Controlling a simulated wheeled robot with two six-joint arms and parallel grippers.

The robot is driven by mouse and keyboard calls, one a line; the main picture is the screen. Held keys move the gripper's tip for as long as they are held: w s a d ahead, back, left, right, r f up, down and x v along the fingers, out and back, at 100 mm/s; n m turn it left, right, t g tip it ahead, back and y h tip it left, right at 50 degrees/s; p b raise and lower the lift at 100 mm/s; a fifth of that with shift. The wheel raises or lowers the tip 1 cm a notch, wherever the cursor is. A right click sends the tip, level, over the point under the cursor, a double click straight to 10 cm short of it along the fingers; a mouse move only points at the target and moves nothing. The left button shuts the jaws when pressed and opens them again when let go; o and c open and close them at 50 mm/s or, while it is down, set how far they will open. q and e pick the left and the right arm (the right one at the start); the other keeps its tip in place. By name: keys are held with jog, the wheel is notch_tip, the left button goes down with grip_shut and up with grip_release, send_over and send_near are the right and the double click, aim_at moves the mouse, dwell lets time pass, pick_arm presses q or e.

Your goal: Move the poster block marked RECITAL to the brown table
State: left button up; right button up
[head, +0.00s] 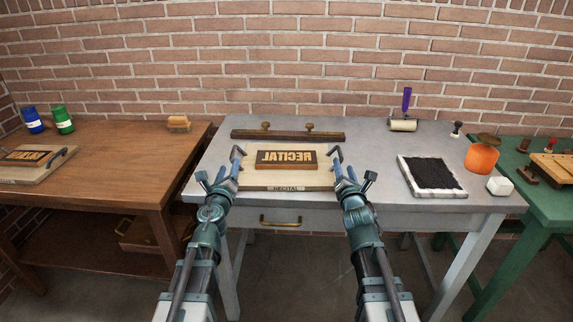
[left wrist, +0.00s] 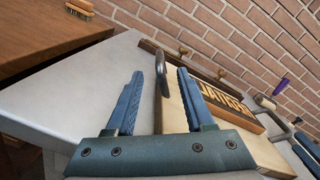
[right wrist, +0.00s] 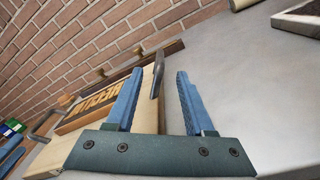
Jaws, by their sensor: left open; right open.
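The poster block marked RECITAL (head: 287,188) is a pale board lying flat on the grey table (head: 390,152). It has a darker raised plate with mirrored letters (head: 286,159) and a dark handle at each side. My left gripper (head: 219,172) is open at its left side; in the left wrist view the left handle (left wrist: 162,75) stands between the spread fingers (left wrist: 158,82). My right gripper (head: 354,171) is open at its right side; in the right wrist view the right handle (right wrist: 157,76) stands between the fingers (right wrist: 156,82). The brown table (head: 125,155) is at the left.
Another lettered block (head: 35,158) lies at the brown table's left, with two jars (head: 48,121) and a brush (head: 179,123) behind. The brown table's middle and front right are clear. A bar (head: 288,135) lies behind the RECITAL block; an ink slab (head: 432,173) is to its right.

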aim_at(235, 148)
pick_arm(q)
jog(key=w, duration=1.1)
jog(key=shift+d, duration=0.1)
pick_arm(e)
jog(key=w, duration=1.1)
pick_arm(q)
grip_shut()
pick_arm(e)
grip_shut()
